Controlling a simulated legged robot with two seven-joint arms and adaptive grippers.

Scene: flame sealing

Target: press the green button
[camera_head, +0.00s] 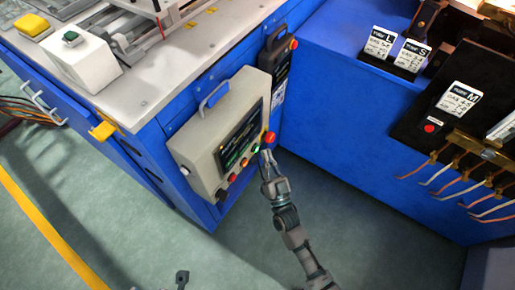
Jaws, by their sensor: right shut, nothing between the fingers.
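A beige control box (205,140) with a dark screen (238,137) is on the front of the blue cabinet. A row of small round buttons runs along its lower right edge. The green button (256,148) is near the upper end of that row, below a larger red knob (269,137). My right gripper (266,156) is shut and empty, with its fingertips right beside the green button. I cannot tell whether they touch it. A small dark part at the bottom edge, perhaps my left gripper (182,277), barely shows; its jaws cannot be made out.
A white box with another green button (70,36) stands on the grey worktop (150,75). A dark pendant (276,65) hangs right of the control box. A blue machine (350,120) with black blocks and wires fills the right side. The floor below is clear.

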